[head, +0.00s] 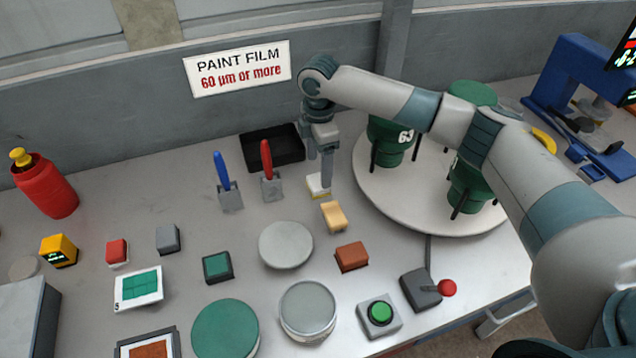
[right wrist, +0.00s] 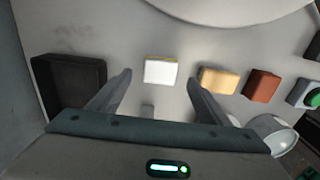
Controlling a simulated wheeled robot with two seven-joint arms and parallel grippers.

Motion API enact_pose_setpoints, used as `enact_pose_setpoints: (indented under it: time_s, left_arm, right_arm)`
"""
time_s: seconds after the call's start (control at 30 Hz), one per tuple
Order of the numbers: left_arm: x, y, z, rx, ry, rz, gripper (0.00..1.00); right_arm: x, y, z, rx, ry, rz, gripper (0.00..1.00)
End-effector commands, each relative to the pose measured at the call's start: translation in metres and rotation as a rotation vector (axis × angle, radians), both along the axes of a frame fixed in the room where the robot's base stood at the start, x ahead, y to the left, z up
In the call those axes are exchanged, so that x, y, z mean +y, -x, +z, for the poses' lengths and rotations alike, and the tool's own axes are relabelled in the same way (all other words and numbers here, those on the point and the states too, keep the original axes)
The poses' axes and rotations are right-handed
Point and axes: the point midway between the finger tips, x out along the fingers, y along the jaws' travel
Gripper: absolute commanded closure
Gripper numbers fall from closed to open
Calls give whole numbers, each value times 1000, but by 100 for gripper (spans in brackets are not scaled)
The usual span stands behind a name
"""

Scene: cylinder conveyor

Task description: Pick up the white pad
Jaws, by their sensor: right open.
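The white pad (head: 317,184) is a small white block with a yellowish edge, on the table left of the turntable. My right gripper (head: 320,170) points down over it, and a finger hides part of the pad in the head view. In the right wrist view the white pad (right wrist: 160,71) shows whole, ahead of and between the two spread fingers of the right gripper (right wrist: 158,80). The jaws are open and empty. I cannot tell the exact height of the fingertips above the table. My left gripper is not in view.
A tan block (head: 333,216) sits close in front of the pad, with a brown block (head: 351,257) beyond. A black tray (head: 291,149) and red-handled tool (head: 268,172) are to the left. A turntable (head: 400,212) with green cylinders is at the right.

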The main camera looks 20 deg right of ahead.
Motion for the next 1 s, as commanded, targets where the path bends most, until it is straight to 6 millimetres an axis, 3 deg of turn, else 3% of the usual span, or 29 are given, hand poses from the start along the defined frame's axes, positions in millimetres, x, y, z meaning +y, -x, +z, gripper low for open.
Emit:
enact_pose_setpoints:
  time_s: [0.33,0.7,1.0]
  left_arm:
    - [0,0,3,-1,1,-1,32]
    - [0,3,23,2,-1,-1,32]
    - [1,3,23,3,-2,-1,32]
  right_arm:
    - [1,0,-3,1,0,-1,29]
    - [3,1,-44,1,0,-1,29]
    - [3,1,-52,-1,0,1,29]
